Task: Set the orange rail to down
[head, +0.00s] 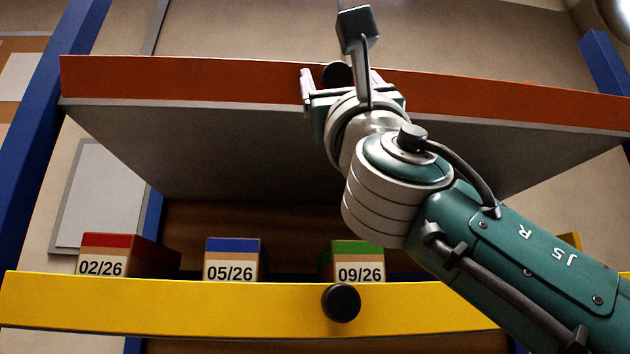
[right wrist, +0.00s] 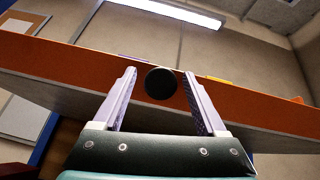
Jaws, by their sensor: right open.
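The orange rail (head: 190,80) runs across the upper part of the head view, high above the yellow rail, along the front edge of a grey panel whose underside shows. It also crosses the right wrist view (right wrist: 60,64). Its round black knob (right wrist: 160,83) stands out at the middle and is partly hidden by my gripper in the head view (head: 337,73). My right gripper (head: 339,82) is open at the rail. In the right wrist view its two fingers (right wrist: 159,74) stand on either side of the knob, with gaps visible. My left gripper is not in view.
Below is a yellow rail (head: 180,305) with a black knob (head: 341,303). Behind it stand boxes with a red top (head: 105,241), a blue top (head: 232,246) and a green top (head: 357,248). A blue post (head: 40,130) stands at the left.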

